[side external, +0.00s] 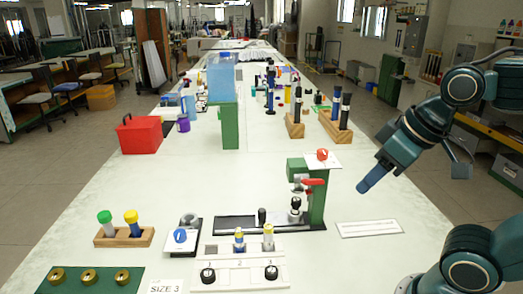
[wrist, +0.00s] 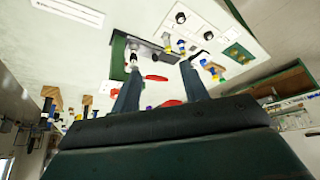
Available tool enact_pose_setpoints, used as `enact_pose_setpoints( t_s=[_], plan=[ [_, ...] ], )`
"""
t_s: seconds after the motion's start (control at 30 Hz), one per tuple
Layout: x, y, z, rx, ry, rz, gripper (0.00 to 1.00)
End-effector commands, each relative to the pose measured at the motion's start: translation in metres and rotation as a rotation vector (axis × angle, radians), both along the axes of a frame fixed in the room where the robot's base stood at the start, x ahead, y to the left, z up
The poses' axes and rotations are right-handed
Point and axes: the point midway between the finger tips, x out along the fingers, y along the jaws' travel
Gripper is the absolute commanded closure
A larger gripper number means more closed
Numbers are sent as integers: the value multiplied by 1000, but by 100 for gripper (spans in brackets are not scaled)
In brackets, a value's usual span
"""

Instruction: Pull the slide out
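A green press-like stand (side external: 317,205) with a red lever (side external: 313,182) stands on the table, in the middle right of the side view. A dark slide track (side external: 240,223) lies at its foot, with a small black knob (side external: 262,216) upright on it and a black-topped piece (side external: 295,208) beside the stand. The track also shows in the wrist view (wrist: 149,46), beyond my fingers. My gripper (wrist: 160,67) is open and empty, its two dark fingers well apart. In the side view my gripper (side external: 372,180) hangs above and right of the stand, clear of it.
A white panel (side external: 237,262) with two black knobs stands in front of the track. A wooden block (side external: 123,238) with green and yellow-topped rods, a green ring mat (side external: 90,280) and a red box (side external: 140,134) are left. A white labelled plate (side external: 369,228) lies right. The table's left middle is clear.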

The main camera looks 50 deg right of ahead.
Motion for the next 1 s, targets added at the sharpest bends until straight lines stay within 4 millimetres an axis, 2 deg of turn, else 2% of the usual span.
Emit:
enact_pose_setpoints(
  t_s=[0.27, 0.53, 0.77, 1.0],
  plan=[
    [38, -3, 10, 18, 62, -50, 56],
    [91, -9, 13, 41, 136, -120, 56],
    [139, -16, 4, 57, 199, -178, 56],
    [187, -25, -16, 73, 265, -243, 56]
  ],
)
